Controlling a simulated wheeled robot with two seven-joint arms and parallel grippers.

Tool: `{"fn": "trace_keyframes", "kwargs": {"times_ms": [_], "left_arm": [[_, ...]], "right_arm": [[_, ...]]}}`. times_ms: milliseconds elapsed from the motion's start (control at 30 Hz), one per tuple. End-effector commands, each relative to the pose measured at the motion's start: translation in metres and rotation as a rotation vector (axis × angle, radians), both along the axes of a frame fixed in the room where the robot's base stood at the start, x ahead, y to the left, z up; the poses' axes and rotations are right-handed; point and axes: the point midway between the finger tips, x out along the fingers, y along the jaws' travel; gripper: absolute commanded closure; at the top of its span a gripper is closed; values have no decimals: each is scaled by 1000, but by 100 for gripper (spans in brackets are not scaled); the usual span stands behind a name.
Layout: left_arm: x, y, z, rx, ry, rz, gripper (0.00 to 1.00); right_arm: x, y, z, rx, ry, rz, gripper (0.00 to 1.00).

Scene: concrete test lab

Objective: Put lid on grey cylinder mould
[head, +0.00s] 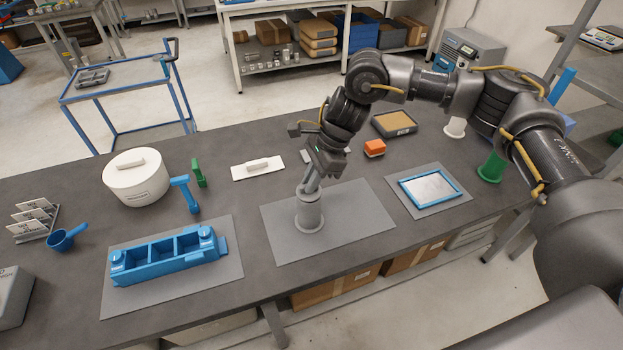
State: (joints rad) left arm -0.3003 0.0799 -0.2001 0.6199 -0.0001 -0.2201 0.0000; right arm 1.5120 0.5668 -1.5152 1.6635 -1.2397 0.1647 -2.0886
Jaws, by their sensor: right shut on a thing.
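The grey cylinder mould (309,216) stands upright on a grey mat (352,222) in the middle of the table. My right gripper (311,186) points down directly over the mould's top. It is shut on the small grey lid, which is hard to make out between the fingertips and the mould's upper rim. I cannot tell whether the lid is seated or just above the rim. No other lid lies loose on the mat. My left gripper is out of view.
Left of the mat are a blue three-part mould (165,262), a white lidded pot (137,180), a blue scoop (66,238) and a blue mallet (186,194).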

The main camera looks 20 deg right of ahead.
Motion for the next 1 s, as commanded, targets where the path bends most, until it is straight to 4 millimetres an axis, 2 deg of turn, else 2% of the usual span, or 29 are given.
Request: {"fn": "trace_keyframes", "kwargs": {"times_ms": [967,1000], "left_arm": [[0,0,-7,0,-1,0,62],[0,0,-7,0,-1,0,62]], "right_arm": [[0,0,-1,0,0,0,100],[0,0,-1,0,0,0,83]]}}
